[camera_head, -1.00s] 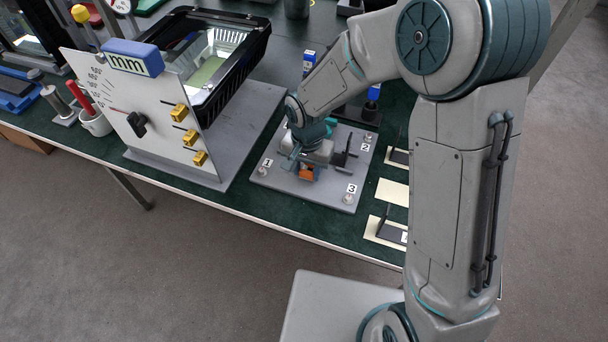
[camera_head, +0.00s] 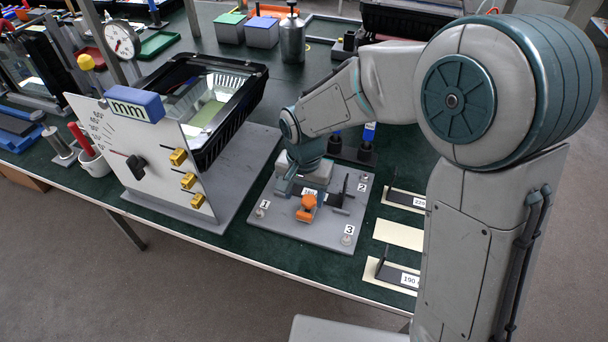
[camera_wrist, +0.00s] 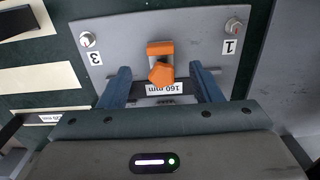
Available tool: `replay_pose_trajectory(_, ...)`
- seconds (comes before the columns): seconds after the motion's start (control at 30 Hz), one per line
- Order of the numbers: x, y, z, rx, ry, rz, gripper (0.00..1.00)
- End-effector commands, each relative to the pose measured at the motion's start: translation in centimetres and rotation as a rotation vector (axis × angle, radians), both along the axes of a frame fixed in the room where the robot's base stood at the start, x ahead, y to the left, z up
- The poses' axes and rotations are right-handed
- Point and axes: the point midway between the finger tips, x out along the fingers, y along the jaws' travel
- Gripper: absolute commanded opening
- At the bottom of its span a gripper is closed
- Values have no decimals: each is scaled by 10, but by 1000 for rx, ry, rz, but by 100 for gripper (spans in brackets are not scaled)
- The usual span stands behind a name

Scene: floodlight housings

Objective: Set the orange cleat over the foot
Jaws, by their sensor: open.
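The orange cleat (camera_head: 307,207) sits near the middle of the grey base plate, towards its front edge. In the wrist view the cleat (camera_wrist: 160,64) shows a block end and an angled, faceted end. A dark foot piece with a label reading 160 mm (camera_wrist: 164,88) lies right by it; the cleat appears to lie over its end, but contact is unclear. My gripper (camera_wrist: 160,74) is open, with one blue finger on each side of the cleat and label, and gaps to both. In the head view my gripper (camera_head: 303,186) is low over the plate, behind the cleat.
The grey plate (camera_head: 270,229) carries bolts marked 1, 2 and 3. A gauge panel (camera_head: 140,150) and black floodlight housing (camera_head: 215,140) stand to the left. Dark bottles (camera_head: 366,150) stand behind.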

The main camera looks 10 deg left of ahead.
Motion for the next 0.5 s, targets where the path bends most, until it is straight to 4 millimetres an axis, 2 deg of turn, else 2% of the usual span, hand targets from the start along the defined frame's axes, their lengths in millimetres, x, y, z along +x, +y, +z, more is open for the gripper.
replay_pose_trajectory(0.03, 1, 0, 13, 2, -5, -1, 58)
replay_pose_trajectory(0.2, 0, 0, 46, 3, -3, 0, 58)
replay_pose_trajectory(0.33, 0, 1, 62, 2, -1, 0, 58)
replay_pose_trajectory(0.5, 0, 0, 69, 1, 1, 1, 58)
